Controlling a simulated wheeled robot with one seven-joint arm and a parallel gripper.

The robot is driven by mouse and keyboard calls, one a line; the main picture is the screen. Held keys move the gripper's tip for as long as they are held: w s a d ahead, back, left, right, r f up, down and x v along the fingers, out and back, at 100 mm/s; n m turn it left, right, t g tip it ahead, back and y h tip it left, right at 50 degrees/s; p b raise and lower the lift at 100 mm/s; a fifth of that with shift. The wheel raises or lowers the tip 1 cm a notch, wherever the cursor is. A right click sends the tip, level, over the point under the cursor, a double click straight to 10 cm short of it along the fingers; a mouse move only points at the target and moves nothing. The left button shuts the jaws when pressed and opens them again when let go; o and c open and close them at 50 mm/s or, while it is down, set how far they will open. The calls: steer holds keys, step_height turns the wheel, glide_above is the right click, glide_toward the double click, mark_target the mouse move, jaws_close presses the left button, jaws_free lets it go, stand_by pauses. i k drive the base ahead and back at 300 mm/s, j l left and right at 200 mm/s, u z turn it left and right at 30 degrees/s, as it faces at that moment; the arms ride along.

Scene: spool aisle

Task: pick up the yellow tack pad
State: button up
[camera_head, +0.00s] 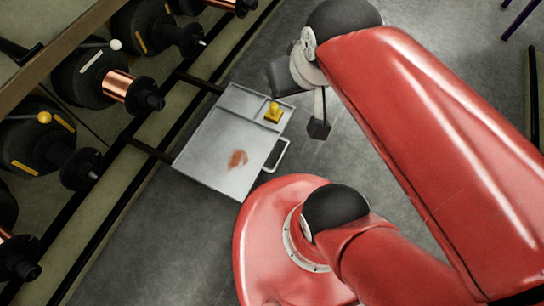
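The yellow tack pad (273,114) is a small block with a rounded knob on top. It sits in the narrow far compartment of a grey metal tray (212,150), near its right end. My gripper (303,104) hangs just right of the pad and above the tray's right side, apart from the pad in the picture. One light finger with a dark tip shows, and a dark block shows to its upper left. The gap between the fingers is not clear. Nothing is seen held.
The tray has a rusty stain (237,159) on its bare floor and a handle (276,155) on its right side. A rack on the left holds several black spools (92,78), some with copper wire. Grey floor (165,235) is open below the tray.

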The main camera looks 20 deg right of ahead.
mark_target(274, 114)
steer(key=k+l, duration=0.15)
steer(key=k, duration=0.3)
steer(key=k+l, duration=0.2)
steer(key=k, duration=0.2)
steer(key=k+l, duration=0.15)
steer(key=k, duration=0.3)
